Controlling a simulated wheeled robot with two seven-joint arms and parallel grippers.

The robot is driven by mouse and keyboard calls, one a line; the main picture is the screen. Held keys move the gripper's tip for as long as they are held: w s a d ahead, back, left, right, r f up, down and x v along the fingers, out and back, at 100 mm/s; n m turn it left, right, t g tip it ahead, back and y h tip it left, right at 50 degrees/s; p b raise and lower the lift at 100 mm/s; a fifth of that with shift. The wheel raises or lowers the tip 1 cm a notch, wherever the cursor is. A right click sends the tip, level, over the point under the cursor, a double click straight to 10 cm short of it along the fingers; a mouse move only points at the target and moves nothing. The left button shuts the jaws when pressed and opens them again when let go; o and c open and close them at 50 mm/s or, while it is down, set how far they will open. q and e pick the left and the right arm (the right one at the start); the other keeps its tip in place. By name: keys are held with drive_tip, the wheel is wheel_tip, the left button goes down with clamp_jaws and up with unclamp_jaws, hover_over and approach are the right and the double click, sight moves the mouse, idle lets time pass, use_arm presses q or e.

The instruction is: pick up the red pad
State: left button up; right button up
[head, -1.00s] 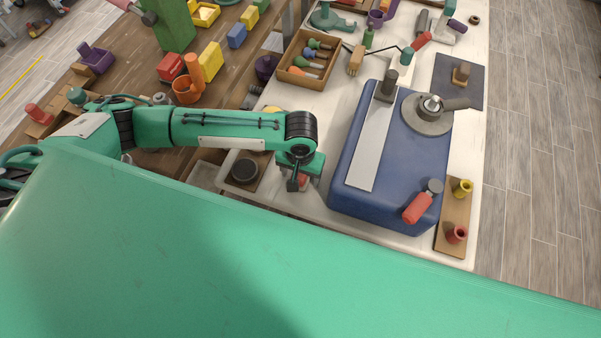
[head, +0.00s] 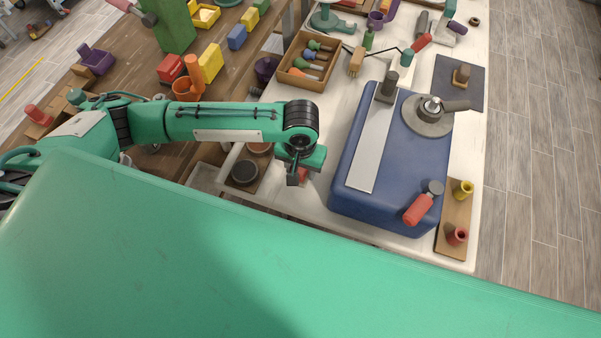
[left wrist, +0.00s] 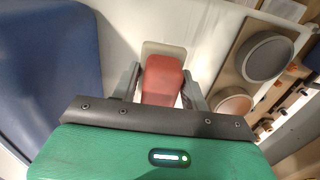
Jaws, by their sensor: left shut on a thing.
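The red pad (left wrist: 162,78) sits between the two fingers of my left gripper (left wrist: 162,92) in the left wrist view, and the fingers are shut on it. A pale, rounded piece (left wrist: 165,49) shows at the pad's far end; I cannot tell if it is part of the pad. In the head view my left gripper (head: 297,178) points down over the near left part of the white table, left of the blue machine. Only a small bit of the red pad (head: 304,174) shows there, and the wrist hides the rest. My right gripper is not in view.
The blue machine (head: 425,165) stands close on the right. A wooden tool tray (head: 300,82) is farther back. Bare white table (head: 335,120) lies between tray and machine.

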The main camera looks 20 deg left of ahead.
use_arm(q)
wheel_tip(320, 180, up, 16)
drive_tip(key=shift+b, duration=0.3)
drive_tip(key=shift+r, duration=0.1)
drive_tip(key=o, duration=0.4)
drive_tip(key=shift+c, duration=1.3)
